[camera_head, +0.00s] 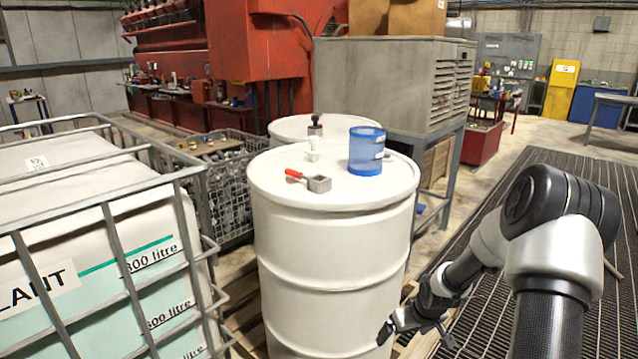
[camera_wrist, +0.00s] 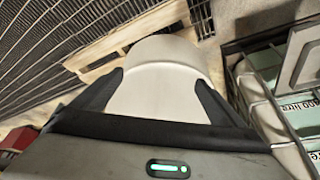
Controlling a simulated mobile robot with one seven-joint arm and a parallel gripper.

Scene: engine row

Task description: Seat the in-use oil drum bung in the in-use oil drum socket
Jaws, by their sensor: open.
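A white oil drum (camera_head: 330,255) stands upright in the middle of the head view. On its lid, near the far rim, is a small white upright fitting (camera_head: 313,152); I cannot tell whether this is the bung or the socket. A small dark-topped piece (camera_head: 315,126) stands behind it, apparently on the rear drum (camera_head: 285,128). My gripper (camera_head: 415,335) is low beside the drum's right side, below the lid. In the wrist view its fingers (camera_wrist: 160,80) are apart with nothing held, and the pale drum (camera_wrist: 165,62) shows beyond them.
A caged white tank (camera_head: 110,240) is at left. A grey cabinet (camera_head: 395,85) stands behind. Dark grating (camera_head: 560,170) covers the right floor; a wooden pallet (camera_wrist: 125,52) lies underneath.

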